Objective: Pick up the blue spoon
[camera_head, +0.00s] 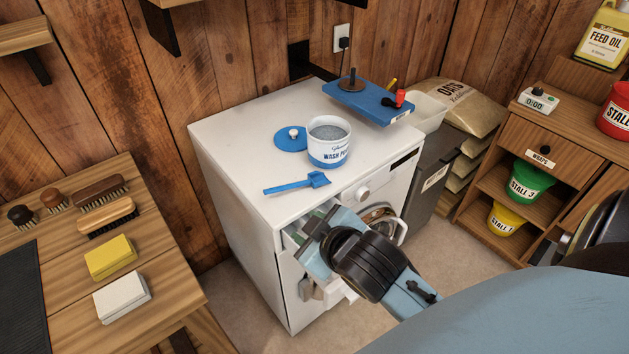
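The blue spoon (297,184), a scoop with a flat handle, lies on the white top of the washing machine (243,146), near its front edge. Its scoop end points right. An open white tub of wash powder (329,147) stands just behind it, with its blue lid (291,138) to the left. My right gripper (314,240) is in front of the machine, below the top's front edge and apart from the spoon. Its fingertips are not clear, so I cannot tell if it is open. My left gripper is out of view.
A blue board (371,101) with a post and a red item is at the machine's back right. A wooden bench (167,275) with brushes and sponges is at left. A grey bin (432,177) and a wooden shelf (516,135) are at right. The machine's left top is clear.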

